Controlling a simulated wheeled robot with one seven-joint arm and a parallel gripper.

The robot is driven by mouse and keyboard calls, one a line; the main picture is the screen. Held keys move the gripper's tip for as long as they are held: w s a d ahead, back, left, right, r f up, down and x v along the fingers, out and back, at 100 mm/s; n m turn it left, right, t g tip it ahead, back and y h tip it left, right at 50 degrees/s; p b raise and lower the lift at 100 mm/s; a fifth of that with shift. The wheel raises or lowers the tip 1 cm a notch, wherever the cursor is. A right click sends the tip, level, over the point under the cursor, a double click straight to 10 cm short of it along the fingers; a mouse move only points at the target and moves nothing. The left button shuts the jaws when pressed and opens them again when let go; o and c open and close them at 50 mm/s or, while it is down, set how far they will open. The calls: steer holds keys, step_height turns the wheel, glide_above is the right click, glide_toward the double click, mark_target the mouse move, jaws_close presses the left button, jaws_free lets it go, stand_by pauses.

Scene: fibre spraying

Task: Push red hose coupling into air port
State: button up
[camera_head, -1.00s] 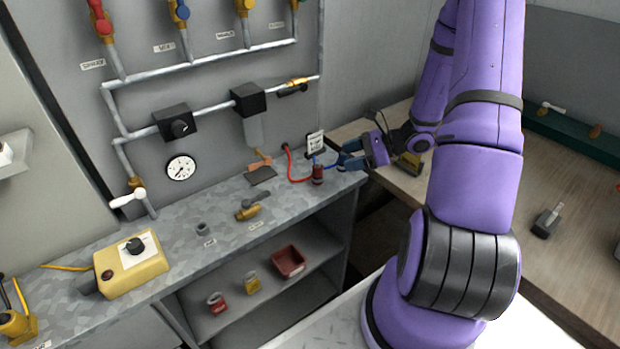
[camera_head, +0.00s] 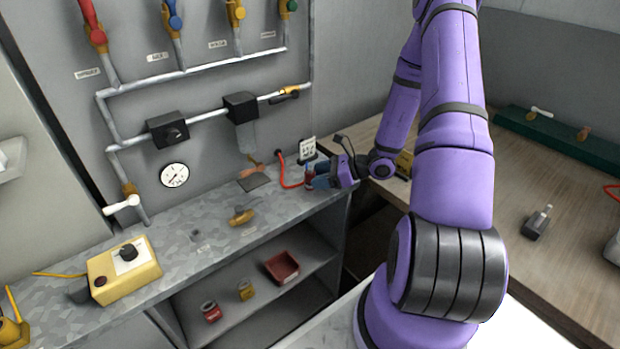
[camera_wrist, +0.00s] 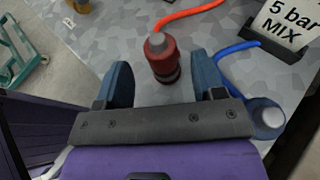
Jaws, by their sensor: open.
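The red hose coupling (camera_wrist: 162,58) stands on the metal bench in the wrist view, with a grey tip and a red hose (camera_wrist: 188,14) running off behind it. In the head view the coupling (camera_head: 309,173) is partly hidden by my gripper (camera_head: 318,178). My gripper's two blue fingers (camera_wrist: 163,85) are open, one on each side of the coupling, with a gap visible on the left. The coupling is between or just ahead of the fingertips. I cannot make out the air port for certain.
A blue hose with a grey-tipped coupling (camera_wrist: 268,114) is close to the right finger. A "5 bar MIX" sign (camera_wrist: 287,24) stands at the back right. A yellow control box (camera_head: 124,268) and a brass valve (camera_head: 242,215) are farther left on the bench (camera_head: 190,262).

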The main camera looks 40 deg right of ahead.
mark_target(310, 176)
steer(key=shift+x, duration=1.7)
steer(key=shift+d, duration=0.1)
steer(key=c, duration=1)
steer(key=shift+w+r, duration=0.1)
steer(key=shift+r, duration=0.1)
